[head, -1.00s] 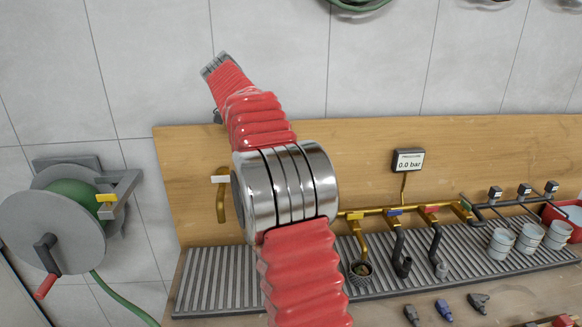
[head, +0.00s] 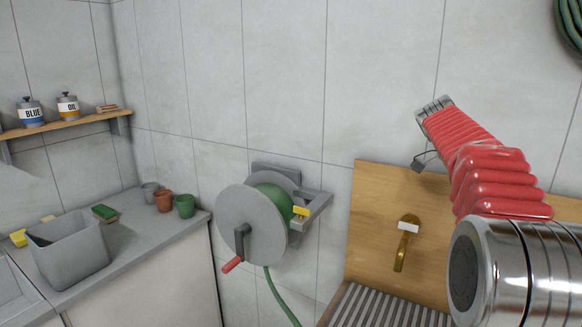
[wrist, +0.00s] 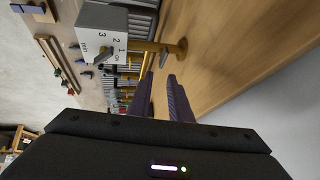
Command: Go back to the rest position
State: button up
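My gripper (wrist: 160,77) shows in the wrist view with its two dark fingers apart and nothing between them. It points along the wooden backboard (wrist: 225,50). A brass tap (wrist: 172,47) and a grey numbered box (wrist: 101,32) lie beyond the fingertips. In the head view my red and silver arm rises at the right, in front of the wooden backboard (head: 375,215). My gripper cannot be made out there.
A hose reel (head: 240,215) with green hose and a red-handled crank is on the wall left of the backboard. A brass tap (head: 405,243) is on the board. A counter at left holds a grey bin (head: 70,255) and several small pots. A shelf (head: 65,122) carries tins.

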jog(key=s+a+f+n+t+y, duration=0.1)
jog(key=s+a+n+t+y, duration=0.1)
jog(key=s+a+n, duration=0.6)
jog(key=s+a+f+n+t+y, duration=0.1)
jog(key=s+a+f+n+t, duration=0.3)
jog(key=a, duration=0.7)
jog(key=s+a+f+n+y, duration=0.4)
jog(key=s+a+f+n, duration=0.5)
jog(key=s+a+n, duration=0.3)
jog(key=shift+s+a+f+t, duration=0.3)
jog(key=shift+s+a, duration=0.45)
jog(key=shift+a, duration=0.35)
